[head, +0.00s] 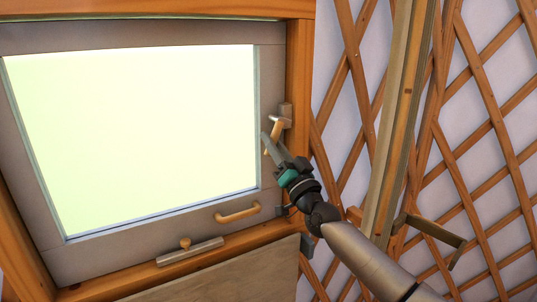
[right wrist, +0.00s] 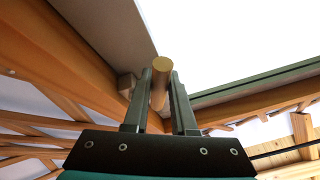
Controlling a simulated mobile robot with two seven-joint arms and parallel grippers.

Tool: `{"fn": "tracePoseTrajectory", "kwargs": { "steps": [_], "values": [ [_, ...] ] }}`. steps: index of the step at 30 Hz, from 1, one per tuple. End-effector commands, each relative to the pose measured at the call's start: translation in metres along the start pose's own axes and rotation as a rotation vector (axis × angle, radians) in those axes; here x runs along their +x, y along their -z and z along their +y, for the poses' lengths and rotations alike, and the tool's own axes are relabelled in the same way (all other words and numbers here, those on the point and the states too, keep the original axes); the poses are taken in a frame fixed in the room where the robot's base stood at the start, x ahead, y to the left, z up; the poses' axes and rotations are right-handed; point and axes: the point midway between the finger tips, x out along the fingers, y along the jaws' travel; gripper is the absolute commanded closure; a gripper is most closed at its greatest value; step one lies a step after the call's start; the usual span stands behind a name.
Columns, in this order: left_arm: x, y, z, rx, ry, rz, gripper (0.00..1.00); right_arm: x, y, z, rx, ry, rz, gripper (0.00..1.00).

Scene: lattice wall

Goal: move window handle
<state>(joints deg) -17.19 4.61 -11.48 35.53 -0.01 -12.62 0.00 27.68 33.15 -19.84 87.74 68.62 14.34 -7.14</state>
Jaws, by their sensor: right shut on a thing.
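The window (head: 130,130) has a grey frame and a bright pane, set in an orange wooden surround. The window handle (head: 276,127) is a short light wooden rod on a grey metal mount at the frame's right side. My right gripper (head: 270,146) reaches up from the lower right and is shut on this handle. In the right wrist view the handle's round end (right wrist: 161,64) stands between the two fingers (right wrist: 160,95). The fingers partly hide the rod's lower part in the head view. My left gripper is not in view.
A curved wooden pull (head: 238,214) and a bar with a knob (head: 190,251) sit along the window's lower edge. A wooden lattice wall (head: 480,110), an upright post (head: 402,110) and a protruding bracket (head: 432,228) stand at the right, close to my arm.

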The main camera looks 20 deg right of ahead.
Motion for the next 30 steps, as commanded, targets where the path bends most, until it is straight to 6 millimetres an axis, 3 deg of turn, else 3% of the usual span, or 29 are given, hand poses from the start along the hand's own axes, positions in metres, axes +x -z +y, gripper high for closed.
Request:
{"fn": "tracePoseTrajectory", "kwargs": {
  "steps": [1, 3, 12, 21, 30],
  "values": [
    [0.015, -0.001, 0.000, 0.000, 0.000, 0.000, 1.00, -0.004, -0.005, 0.006, -0.045, 0.017, -0.010, 1.00],
    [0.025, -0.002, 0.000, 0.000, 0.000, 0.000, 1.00, -0.004, -0.005, 0.009, -0.098, 0.041, -0.022, 1.00],
    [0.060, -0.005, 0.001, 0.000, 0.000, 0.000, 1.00, -0.004, -0.001, 0.016, -0.273, 0.120, -0.060, 1.00],
    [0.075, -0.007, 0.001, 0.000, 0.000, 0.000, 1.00, -0.003, 0.001, 0.018, -0.355, 0.158, -0.081, 1.00],
    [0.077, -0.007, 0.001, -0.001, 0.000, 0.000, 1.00, -0.002, 0.004, 0.018, -0.371, 0.165, -0.084, 1.00]
  ]
}}
